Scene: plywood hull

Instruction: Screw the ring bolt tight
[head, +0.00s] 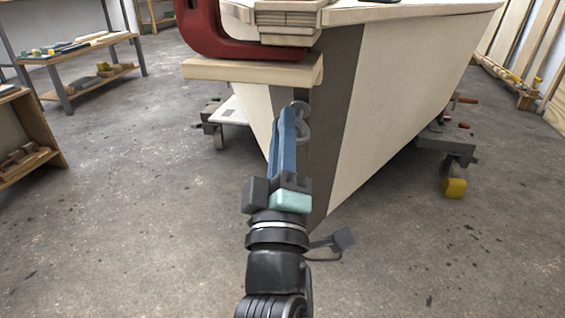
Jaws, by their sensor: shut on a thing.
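The ring bolt (304,112) is a grey metal ring at the dark stem strip (337,110) on the front of the plywood hull (400,95). My gripper (295,112) reaches up from below with its long blue fingers, and the tips are at the ring, shut on it. The fingers cover the left part of the ring. The bolt's shank and the place where it meets the stem are hidden, so I cannot tell how far in it sits.
A red clamp (205,30) and a wood block (250,70) sit just above my fingertips. The hull rests on a wheeled trolley (445,145). Shelves (80,65) stand at left. The concrete floor around my arm is clear.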

